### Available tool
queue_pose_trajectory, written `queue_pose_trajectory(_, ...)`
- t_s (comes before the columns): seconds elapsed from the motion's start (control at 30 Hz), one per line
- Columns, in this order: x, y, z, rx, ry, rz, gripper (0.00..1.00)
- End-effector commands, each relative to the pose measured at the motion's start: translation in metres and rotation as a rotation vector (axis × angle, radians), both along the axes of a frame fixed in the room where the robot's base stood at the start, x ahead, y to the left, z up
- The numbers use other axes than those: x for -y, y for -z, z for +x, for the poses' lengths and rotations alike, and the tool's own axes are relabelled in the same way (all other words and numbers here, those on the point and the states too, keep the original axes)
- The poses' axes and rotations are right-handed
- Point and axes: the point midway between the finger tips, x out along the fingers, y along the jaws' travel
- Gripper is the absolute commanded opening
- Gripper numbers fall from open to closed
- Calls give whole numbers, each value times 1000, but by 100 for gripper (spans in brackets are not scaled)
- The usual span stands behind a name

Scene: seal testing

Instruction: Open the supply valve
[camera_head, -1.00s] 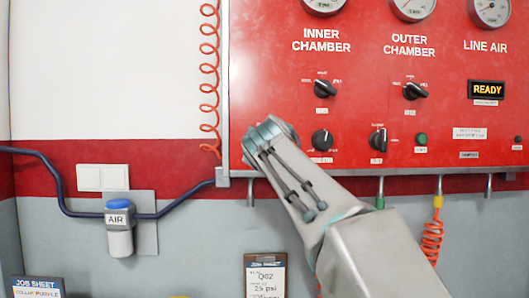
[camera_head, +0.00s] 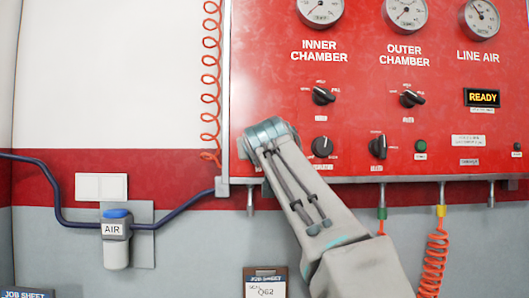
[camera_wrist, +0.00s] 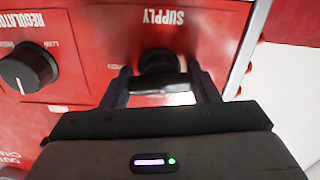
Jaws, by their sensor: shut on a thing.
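In the wrist view, the supply valve (camera_wrist: 158,59) is a dark round knob on the red panel, below an upside-down SUPPLY label (camera_wrist: 163,17). My gripper (camera_wrist: 160,74) has one dark finger on each side of the knob and is shut on it. The fingers hide part of the knob, and its pointer cannot be read. In the head view, my grey arm reaches to the panel's lower left corner and hides the valve and my fingers.
The regulator knob (camera_wrist: 28,68) is close beside the supply valve; it also shows in the head view (camera_head: 322,147). The red panel (camera_head: 260,75) carries more knobs, gauges and a READY display (camera_head: 482,97).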

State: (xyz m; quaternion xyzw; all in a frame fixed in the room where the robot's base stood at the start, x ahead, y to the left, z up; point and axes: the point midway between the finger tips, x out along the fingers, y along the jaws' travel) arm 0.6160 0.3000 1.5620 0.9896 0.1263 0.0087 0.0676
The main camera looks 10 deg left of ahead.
Motion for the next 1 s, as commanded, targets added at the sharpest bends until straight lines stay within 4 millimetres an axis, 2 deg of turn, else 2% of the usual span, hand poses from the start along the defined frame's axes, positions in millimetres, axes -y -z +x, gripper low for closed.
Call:
queue_pose_trajectory(0.33,0,0,0,-33,0,128,32)
queue_pose_trajectory(0.87,0,0,0,-38,0,149,32)
queue_pose_trajectory(0.9,0,0,0,-38,0,149,63)
queue_pose_trajectory(0.97,0,0,0,-37,0,148,76)
queue_pose_trajectory(1.0,0,0,0,-37,0,148,76)
